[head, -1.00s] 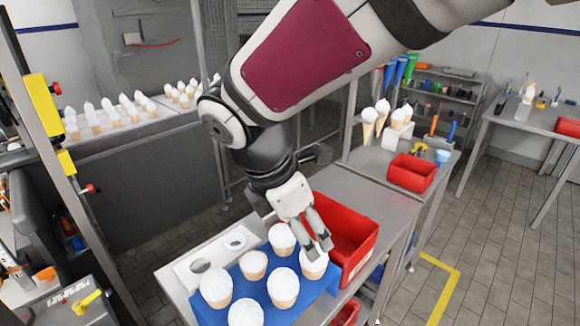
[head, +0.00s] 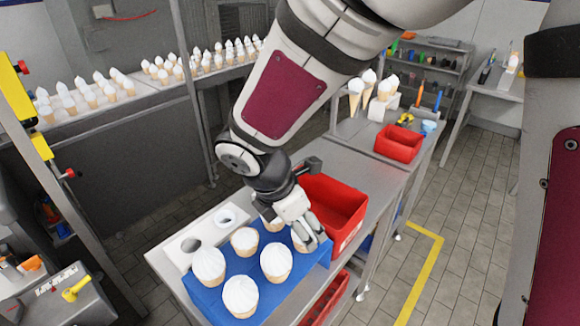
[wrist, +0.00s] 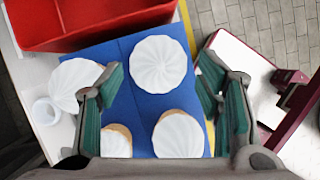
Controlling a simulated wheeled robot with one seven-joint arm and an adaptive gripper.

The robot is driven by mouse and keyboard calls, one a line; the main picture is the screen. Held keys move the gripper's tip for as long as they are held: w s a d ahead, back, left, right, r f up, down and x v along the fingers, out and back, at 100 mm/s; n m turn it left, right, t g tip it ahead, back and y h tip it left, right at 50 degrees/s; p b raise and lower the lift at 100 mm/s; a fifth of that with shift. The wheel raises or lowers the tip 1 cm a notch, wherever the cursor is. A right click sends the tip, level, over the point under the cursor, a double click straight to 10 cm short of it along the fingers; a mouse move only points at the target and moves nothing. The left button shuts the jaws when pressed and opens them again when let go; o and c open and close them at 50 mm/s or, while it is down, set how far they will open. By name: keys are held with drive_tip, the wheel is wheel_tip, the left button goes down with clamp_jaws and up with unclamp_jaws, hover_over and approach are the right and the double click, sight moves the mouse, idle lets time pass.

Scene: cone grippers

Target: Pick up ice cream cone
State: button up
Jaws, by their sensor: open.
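Several ice cream cones with white swirled tops stand upright in a blue tray (head: 195,291). In the head view they include a front cone (head: 240,296), a middle one (head: 276,262) and a left one (head: 208,265). My gripper (head: 313,240) is open over the tray's right end, in front of a partly hidden cone (head: 298,243). In the wrist view my gripper (wrist: 163,95) has its fingers wide apart. One white top (wrist: 158,64) lies between and just beyond the fingertips. Another (wrist: 178,136) shows nearer the palm. I cannot tell whether a finger touches a cone.
A red bin (head: 345,205) stands close behind the tray; it also shows in the wrist view (wrist: 90,22). A white holder with round holes (head: 215,228) lies along the tray's left back. A second red bin (head: 398,145) is farther back.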

drive_tip(key=shift+x, duration=1.95)
drive_tip(key=c, duration=0.6)
drive_tip(key=shift+w, duration=0.1)
